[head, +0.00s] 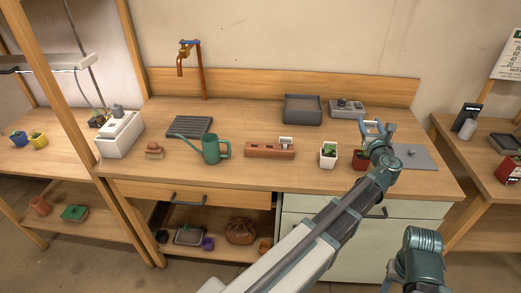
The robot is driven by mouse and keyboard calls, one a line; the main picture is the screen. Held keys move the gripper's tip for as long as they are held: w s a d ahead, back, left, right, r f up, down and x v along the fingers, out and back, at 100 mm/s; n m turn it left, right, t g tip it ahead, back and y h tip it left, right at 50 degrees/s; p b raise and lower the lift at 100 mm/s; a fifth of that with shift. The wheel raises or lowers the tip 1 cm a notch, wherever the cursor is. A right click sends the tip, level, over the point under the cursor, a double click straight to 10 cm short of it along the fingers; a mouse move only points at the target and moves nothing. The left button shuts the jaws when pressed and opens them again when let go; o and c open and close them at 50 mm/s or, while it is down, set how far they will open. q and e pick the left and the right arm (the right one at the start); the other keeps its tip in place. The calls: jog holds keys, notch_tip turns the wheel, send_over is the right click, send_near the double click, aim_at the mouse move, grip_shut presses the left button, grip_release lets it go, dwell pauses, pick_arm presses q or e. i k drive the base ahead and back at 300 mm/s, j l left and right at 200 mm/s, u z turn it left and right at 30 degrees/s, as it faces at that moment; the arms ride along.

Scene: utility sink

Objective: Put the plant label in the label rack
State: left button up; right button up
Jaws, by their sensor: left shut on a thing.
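The label rack (262,150) is a long, low reddish-brown block on the middle of the counter. A small pale piece (285,141) stands at its right end. My left gripper (371,126) is over the right part of the counter, to the right of the rack and apart from it. It is shut on a small pale thing, which looks like the plant label, though the fingers cover most of it. My right gripper is out of view.
A white pot with a plant (328,154) and a red pot (360,161) stand between rack and gripper. A green watering can (211,149) stands left of the rack. A grey tray (302,109) is behind. A grey mat (416,158) lies right.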

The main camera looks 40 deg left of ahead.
aim_at(255, 152)
jog(key=k+j+z, duration=0.15)
jog(key=j, duration=0.35)
jog(key=k+j+z, duration=0.2)
jog(key=k+j, duration=0.2)
jog(key=k+j+z, duration=0.15)
jog(key=k+j, duration=0.15)
jog(key=j, duration=0.2)
